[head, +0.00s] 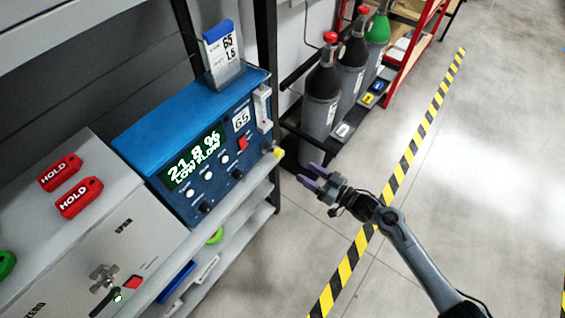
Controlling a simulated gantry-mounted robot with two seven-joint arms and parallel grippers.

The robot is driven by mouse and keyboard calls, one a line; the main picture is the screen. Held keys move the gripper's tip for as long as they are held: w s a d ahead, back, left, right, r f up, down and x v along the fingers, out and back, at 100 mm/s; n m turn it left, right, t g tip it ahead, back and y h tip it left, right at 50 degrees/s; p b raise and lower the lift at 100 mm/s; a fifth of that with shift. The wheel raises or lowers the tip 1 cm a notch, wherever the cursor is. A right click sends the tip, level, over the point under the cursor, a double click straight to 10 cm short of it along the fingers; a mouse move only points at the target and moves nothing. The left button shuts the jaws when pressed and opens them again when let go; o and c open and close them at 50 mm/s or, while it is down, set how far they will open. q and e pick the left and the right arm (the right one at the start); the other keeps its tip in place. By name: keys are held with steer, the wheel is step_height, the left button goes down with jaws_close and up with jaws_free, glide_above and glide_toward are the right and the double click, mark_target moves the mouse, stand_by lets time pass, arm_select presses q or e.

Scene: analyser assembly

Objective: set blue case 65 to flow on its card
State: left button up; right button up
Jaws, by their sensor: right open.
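The blue case (145,139) marked 65 stands on the shelf. Its lit green display reads 21.8 % and LOW FLOW. Below the display are several white buttons, dark knobs and a red switch. A clear tube with fittings is on its right side. The card (224,48) stands upright in a holder on top of the case and reads 65 and 1.5. My right gripper (312,176) is open and empty, to the right of the case and apart from it, over the floor. My left gripper is out of view.
A grey case (132,245) with red HOLD tags (79,197) stands left of the blue case. Gas cylinders (321,97) stand in a dark rack behind my right gripper. A black shelf post (267,60) rises beside the blue case. The floor at the right is clear, with a striped line (407,160).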

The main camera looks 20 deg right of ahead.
mark_target(281, 155)
steer(key=b+x, duration=0.2)
steer(key=x, duration=0.9)
steer(key=shift+w+r, duration=0.1)
steer(key=shift+w, duration=0.2)
steer(key=c, duration=1.1)
steer(key=shift+o, duration=0.2)
steer(key=shift+n, duration=0.4)
